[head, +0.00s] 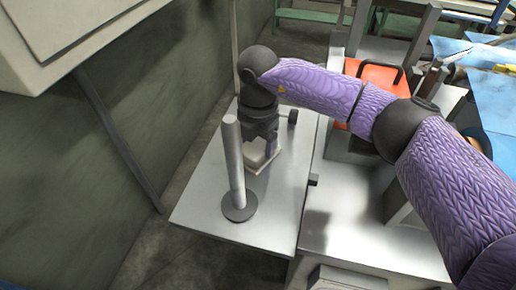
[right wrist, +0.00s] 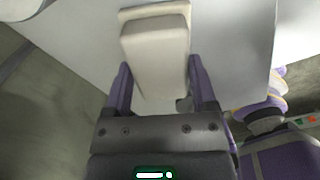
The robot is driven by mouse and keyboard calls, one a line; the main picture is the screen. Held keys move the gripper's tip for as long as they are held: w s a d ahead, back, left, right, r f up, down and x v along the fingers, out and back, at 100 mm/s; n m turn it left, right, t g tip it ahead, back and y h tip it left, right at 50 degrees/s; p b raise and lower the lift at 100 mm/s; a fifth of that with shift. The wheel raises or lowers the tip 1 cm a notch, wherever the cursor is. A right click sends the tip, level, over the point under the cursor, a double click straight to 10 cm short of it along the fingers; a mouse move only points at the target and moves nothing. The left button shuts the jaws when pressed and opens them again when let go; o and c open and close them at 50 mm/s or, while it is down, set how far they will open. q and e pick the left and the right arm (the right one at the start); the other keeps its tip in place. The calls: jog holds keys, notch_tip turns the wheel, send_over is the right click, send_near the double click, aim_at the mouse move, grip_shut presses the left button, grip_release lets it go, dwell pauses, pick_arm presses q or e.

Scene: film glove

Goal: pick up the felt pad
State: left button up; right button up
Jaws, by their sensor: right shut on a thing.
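The felt pad is a cream-coloured block (head: 257,161) under my right gripper (head: 264,148) in the head view. In the right wrist view the pad (right wrist: 157,50) sits between the two purple fingers of my right gripper (right wrist: 161,75), with a wider, flat cream part at its far end. The right gripper is shut on the pad and points down at the grey metal table (head: 205,200). I cannot tell whether the pad touches the tabletop. The fingers hide part of the pad in the head view. My left gripper is not in view.
A grey upright post (head: 234,165) on a round dark base stands just left of the gripper. An orange piece (head: 372,88) lies on the structure to the right. A dark green wall (head: 60,170) runs along the left.

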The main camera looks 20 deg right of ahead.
aim_at(258, 143)
notch_tip(258, 143, up, 10)
jog(key=p, duration=0.4)
